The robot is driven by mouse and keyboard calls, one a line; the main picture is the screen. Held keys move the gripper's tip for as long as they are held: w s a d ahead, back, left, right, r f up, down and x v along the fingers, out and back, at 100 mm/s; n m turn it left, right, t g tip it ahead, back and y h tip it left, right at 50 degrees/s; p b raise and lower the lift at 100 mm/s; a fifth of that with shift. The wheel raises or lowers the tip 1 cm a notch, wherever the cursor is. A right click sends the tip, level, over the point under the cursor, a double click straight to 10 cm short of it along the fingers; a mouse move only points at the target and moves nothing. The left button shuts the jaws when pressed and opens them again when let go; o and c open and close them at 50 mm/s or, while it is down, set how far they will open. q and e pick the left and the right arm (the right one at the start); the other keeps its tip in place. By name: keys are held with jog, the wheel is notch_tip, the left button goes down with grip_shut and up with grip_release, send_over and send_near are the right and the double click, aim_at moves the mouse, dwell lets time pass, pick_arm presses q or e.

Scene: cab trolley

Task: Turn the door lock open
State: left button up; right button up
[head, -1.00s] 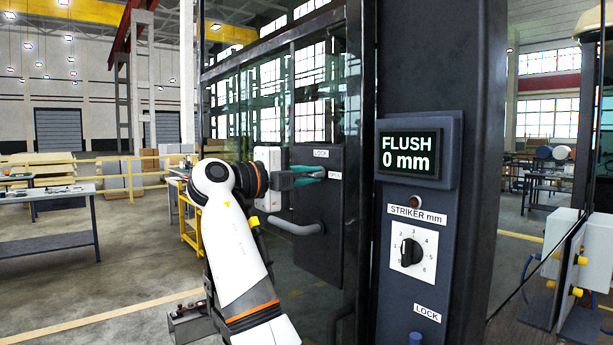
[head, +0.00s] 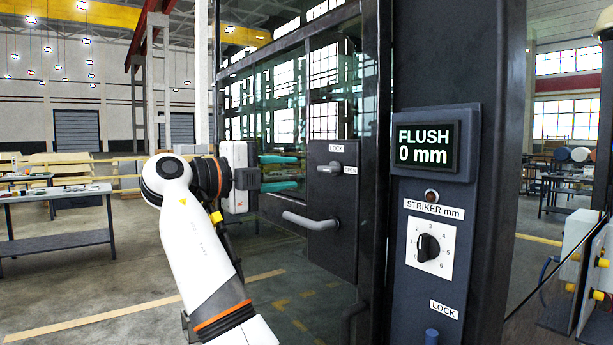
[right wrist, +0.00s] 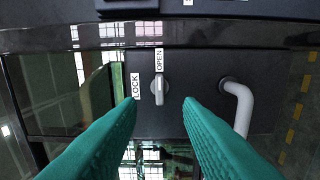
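The lock knob (head: 336,167) is a small grey turn-piece on the dark door plate (head: 330,235). It lies level, in line with the OPEN label (head: 350,170) to its right; the LOCK label (head: 335,148) is above it. In the right wrist view the knob (right wrist: 159,90) also lines up with the OPEN label (right wrist: 159,60), with LOCK at its left. My right gripper (head: 295,172) is open and empty, left of the knob and apart from it. Its teal fingers (right wrist: 160,102) stand either side of the knob's line of sight. My left gripper is out of view.
A grey bar handle (head: 310,221) juts from the plate below the knob. The dark post (head: 455,60) right of the door carries a display (head: 425,147) reading FLUSH 0 mm and a striker dial (head: 429,247). A table (head: 60,195) stands far left.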

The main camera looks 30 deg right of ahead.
jog(key=shift+s+a, duration=0.15)
jog(key=shift+a, duration=1.35)
